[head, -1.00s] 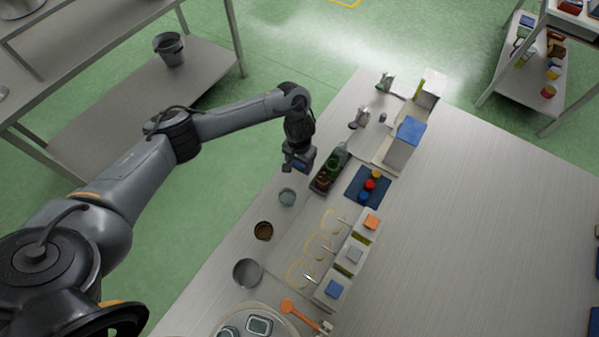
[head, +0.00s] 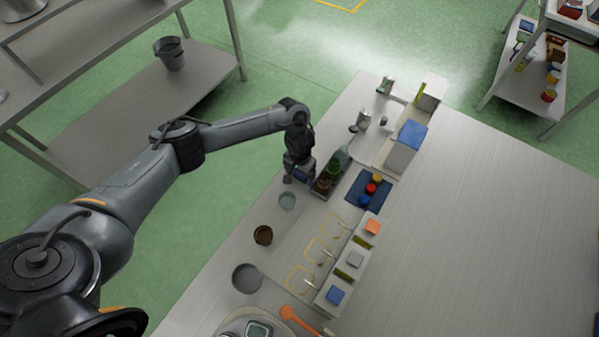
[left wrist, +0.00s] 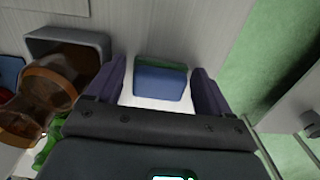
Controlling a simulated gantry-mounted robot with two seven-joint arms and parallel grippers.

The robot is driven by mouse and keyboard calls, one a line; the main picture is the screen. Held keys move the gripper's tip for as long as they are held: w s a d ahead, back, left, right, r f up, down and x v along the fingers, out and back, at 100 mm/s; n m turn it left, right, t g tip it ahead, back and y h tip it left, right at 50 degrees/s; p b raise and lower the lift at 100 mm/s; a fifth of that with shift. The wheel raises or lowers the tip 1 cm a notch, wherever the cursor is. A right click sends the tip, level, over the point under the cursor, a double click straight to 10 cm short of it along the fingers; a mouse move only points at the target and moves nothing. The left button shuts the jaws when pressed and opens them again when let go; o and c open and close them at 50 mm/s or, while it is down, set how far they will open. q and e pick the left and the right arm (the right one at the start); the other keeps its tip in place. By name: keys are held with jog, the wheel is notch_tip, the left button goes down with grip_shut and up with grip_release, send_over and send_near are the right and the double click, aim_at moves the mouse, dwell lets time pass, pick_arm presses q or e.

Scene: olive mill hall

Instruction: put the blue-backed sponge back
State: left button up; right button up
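A blue sponge with a green layer along its far edge (left wrist: 160,82) lies on the pale table top in the left wrist view. My left gripper (left wrist: 160,90) has its two dark fingers spread, one on each side of the sponge, with a visible gap on both sides. In the head view the left gripper (head: 297,178) points down at the table's left edge, beside the bottle tray; the sponge cannot be made out there. A row of pale blocks carries an orange square (head: 373,227), a grey square (head: 355,258) and a blue square (head: 335,295). My right gripper is not in view.
The dark tray with bottles (head: 322,188) stands close to the left gripper's right. A glass cup (head: 287,200), a brown bowl (head: 263,235) and a grey bowl (head: 247,278) line the left edge. Yellow outlines (head: 318,250) mark the table. The table's right side is clear.

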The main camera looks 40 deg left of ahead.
pick_arm(q)
jog(key=shift+o, duration=0.5)
jog(key=shift+r, duration=0.2)
notch_tip(320, 180, up, 12)
jog(key=p, duration=0.5)
jog(key=shift+p, duration=0.3)
